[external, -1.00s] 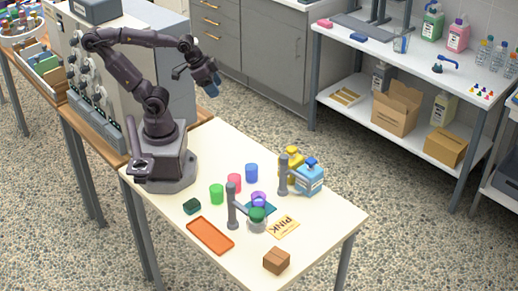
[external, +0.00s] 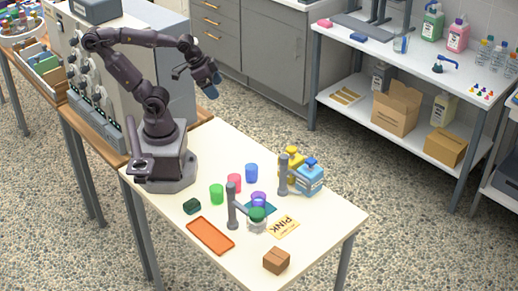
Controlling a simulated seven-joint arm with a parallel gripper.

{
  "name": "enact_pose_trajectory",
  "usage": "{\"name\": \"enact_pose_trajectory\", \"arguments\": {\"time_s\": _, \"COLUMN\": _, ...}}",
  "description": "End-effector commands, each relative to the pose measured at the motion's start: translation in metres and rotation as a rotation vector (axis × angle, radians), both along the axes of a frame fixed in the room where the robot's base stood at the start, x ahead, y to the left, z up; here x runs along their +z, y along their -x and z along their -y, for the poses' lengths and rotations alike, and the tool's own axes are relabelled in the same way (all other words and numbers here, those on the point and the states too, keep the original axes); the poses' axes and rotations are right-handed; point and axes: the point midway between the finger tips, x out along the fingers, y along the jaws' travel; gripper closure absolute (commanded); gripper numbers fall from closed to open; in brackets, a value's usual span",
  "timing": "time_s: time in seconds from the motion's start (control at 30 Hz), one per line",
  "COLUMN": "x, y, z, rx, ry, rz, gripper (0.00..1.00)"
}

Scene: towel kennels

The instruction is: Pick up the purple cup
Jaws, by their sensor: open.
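The purple cup (external: 258,199) stands on a dark teal mat (external: 270,210) near the middle of the cream table. A jar with a green top (external: 257,219) is just in front of it and hides part of it. My gripper (external: 213,91) is raised high behind the table's back edge, well away from the cup. It is open, and nothing shows between its fingers.
Green (external: 216,194), red (external: 234,183) and blue (external: 251,173) cups stand left of and behind the purple cup. Grey posts (external: 232,206) and (external: 283,175) flank it. A blue bottle (external: 309,177), yellow bottle (external: 291,163), orange tray (external: 210,236) and brown box (external: 276,261) are nearby.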

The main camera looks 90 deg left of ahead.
Motion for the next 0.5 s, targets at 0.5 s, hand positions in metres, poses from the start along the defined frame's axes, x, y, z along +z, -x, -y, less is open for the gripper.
{"name": "enact_pose_trajectory", "arguments": {"time_s": 0.5, "x": -0.096, "y": -0.03, "z": 0.023, "rx": 0.139, "ry": 0.219, "rz": -0.509, "gripper": 0.16}}
